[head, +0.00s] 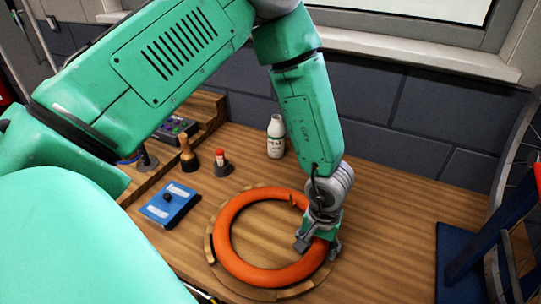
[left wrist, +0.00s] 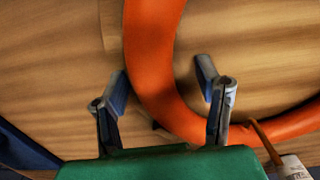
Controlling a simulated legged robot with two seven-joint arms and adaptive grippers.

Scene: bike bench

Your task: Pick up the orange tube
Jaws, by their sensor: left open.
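The orange tube (head: 228,252) is a thick ring lying flat in a round wooden holder (head: 209,247) on the wooden bench. My left gripper (head: 318,241) is at the right side of the ring, pointing down. In the left wrist view the left gripper (left wrist: 163,88) is open, with one finger on each side of the orange tube (left wrist: 155,60). Whether the fingers touch the tube cannot be told. My right gripper is not in view.
A white bottle (head: 276,137), a red-capped item (head: 221,163), a wooden-handled tool (head: 187,154) and a blue box (head: 170,205) stand behind and left of the ring. A blue stand (head: 463,262) is at the right. Bench between ring and stand is clear.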

